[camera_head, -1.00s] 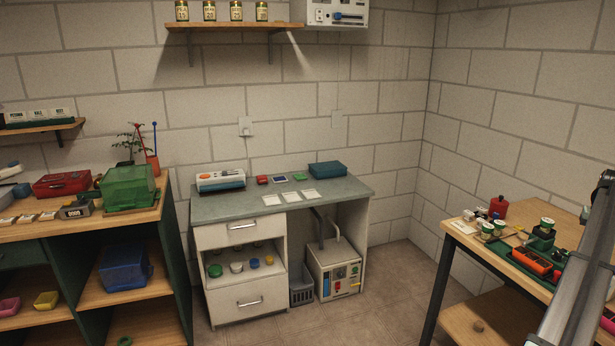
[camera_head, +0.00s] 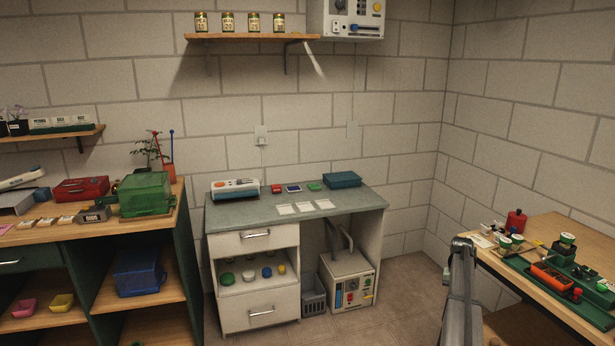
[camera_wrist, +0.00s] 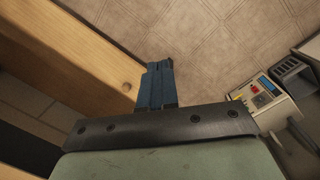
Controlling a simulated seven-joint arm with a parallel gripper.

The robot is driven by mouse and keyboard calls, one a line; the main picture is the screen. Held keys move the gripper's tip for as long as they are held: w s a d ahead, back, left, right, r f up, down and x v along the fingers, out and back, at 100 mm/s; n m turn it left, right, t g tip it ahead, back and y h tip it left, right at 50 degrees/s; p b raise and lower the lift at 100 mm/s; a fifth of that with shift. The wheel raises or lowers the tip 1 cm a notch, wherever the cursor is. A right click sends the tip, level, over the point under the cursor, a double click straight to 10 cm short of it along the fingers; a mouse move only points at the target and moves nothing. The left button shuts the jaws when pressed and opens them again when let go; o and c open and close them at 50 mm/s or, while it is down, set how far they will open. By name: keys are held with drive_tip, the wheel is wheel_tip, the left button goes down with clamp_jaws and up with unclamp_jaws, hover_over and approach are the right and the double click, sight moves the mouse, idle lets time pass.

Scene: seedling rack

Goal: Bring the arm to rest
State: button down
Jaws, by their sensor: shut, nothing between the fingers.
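My gripper (camera_wrist: 158,68) shows in the wrist view as two blue fingers pressed together, with nothing between them. It points down toward bare tiled floor and touches nothing that I can see. A wooden bench edge lies to its left in that view. In the head view my grey arm rises at the lower right, in front of the right wooden bench (camera_head: 545,291). The gripper itself cannot be made out in the head view.
The right bench carries a green tray (camera_head: 590,311), an orange meter (camera_head: 552,278) and a red canister (camera_head: 516,221). A grey-topped desk (camera_head: 350,201) stands in the middle, with a white control box (camera_head: 352,287) beneath. Open floor lies between desk and bench.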

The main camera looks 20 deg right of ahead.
drive_tip(key=s+a+f+n+g, duration=0.1)
drive_tip(key=s+a+f, duration=0.2)
drive_tip(key=a+f, duration=0.7)
drive_tip(key=s+a+f+n+y, duration=0.15)
drive_tip(key=s+a+f, duration=0.4)
drive_tip(key=a, duration=0.85)
drive_tip(key=s+a+f+n+g+h, duration=0.1)
drive_tip(key=s+a+f, duration=0.1)
drive_tip(key=a+f, duration=0.85)
drive_tip(key=s+a+f+n+g, duration=0.1)
drive_tip(key=s+a+f, duration=0.2)
drive_tip(key=s+a, duration=0.4)
drive_tip(key=s+a+f+n+g, duration=0.1)
drive_tip(key=s+a+f, duration=0.1)
drive_tip(key=s+a, duration=0.55)
drive_tip(key=s+a+n, duration=0.1)
drive_tip(key=s+a, duration=0.4)
drive_tip(key=s, duration=0.3)
drive_tip(key=s+a+f+n+g, duration=0.1)
drive_tip(key=s+a, duration=0.4)
drive_tip(key=s, duration=0.3)
drive_tip(key=shift+s+a+n+g, duration=0.15)
drive_tip(key=shift+s+n+g, duration=0.15)
drive_tip(key=shift+s+n, duration=0.1)
